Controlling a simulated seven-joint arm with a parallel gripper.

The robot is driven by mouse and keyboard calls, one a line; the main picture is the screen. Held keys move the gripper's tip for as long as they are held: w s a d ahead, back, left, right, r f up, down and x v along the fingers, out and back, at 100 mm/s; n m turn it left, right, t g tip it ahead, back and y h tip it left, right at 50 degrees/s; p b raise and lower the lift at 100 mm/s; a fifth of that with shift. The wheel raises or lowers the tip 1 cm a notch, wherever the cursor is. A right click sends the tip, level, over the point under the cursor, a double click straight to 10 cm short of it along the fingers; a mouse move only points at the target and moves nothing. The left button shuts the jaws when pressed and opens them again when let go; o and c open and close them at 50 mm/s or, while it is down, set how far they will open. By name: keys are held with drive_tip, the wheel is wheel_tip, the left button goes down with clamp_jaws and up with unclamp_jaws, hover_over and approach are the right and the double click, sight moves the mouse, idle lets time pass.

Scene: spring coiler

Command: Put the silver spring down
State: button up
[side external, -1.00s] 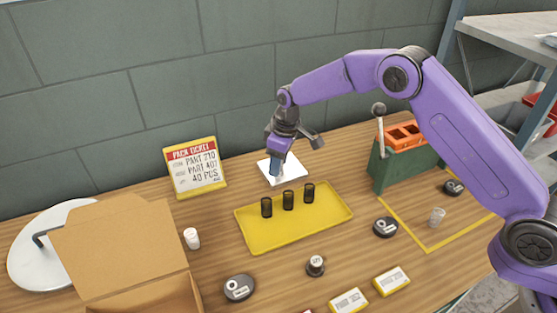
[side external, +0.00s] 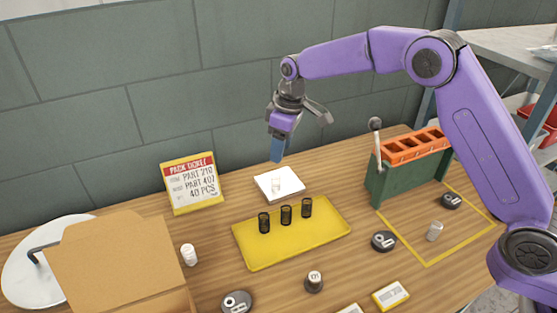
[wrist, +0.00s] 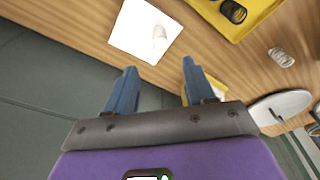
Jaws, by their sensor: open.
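A pale silver spring (side external: 279,184) stands on the white pad (side external: 291,194) behind the yellow tray. It also shows in the wrist view (wrist: 160,39), on the white pad (wrist: 134,35). My gripper (side external: 277,152) hangs above the pad, clear of the spring. In the wrist view my gripper (wrist: 157,68) has its two blue fingers wide apart with nothing between them.
The yellow tray (side external: 262,254) holds three dark springs. A green box with orange bins (side external: 400,183) is at right; an open carton (side external: 118,250) at left.

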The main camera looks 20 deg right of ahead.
wheel_tip(320, 180, up, 2)
drive_tip(key=shift+s+d, duration=0.1)
drive_tip(key=shift+d, duration=0.05)
drive_tip(key=s+d+r+n, duration=0.1)
drive_tip(key=s+d+r, duration=0.1)
drive_tip(key=s, duration=0.7)
drive_tip(key=s+d+r+n, duration=0.1)
drive_tip(key=s+d+r, duration=0.15)
drive_tip(key=s, duration=0.75)
drive_tip(key=s+d+f, duration=0.1)
drive_tip(key=s+d, duration=0.7)
drive_tip(key=s, duration=0.3)
drive_tip(key=s+d+f+n+g, duration=0.1)
drive_tip(key=s+d, duration=0.7)
drive_tip(key=s, duration=0.3)
drive_tip(key=shift+s+n+h, duration=0.15)
drive_tip(key=shift+n+h, duration=0.15)
drive_tip(key=shift+h, duration=0.1)
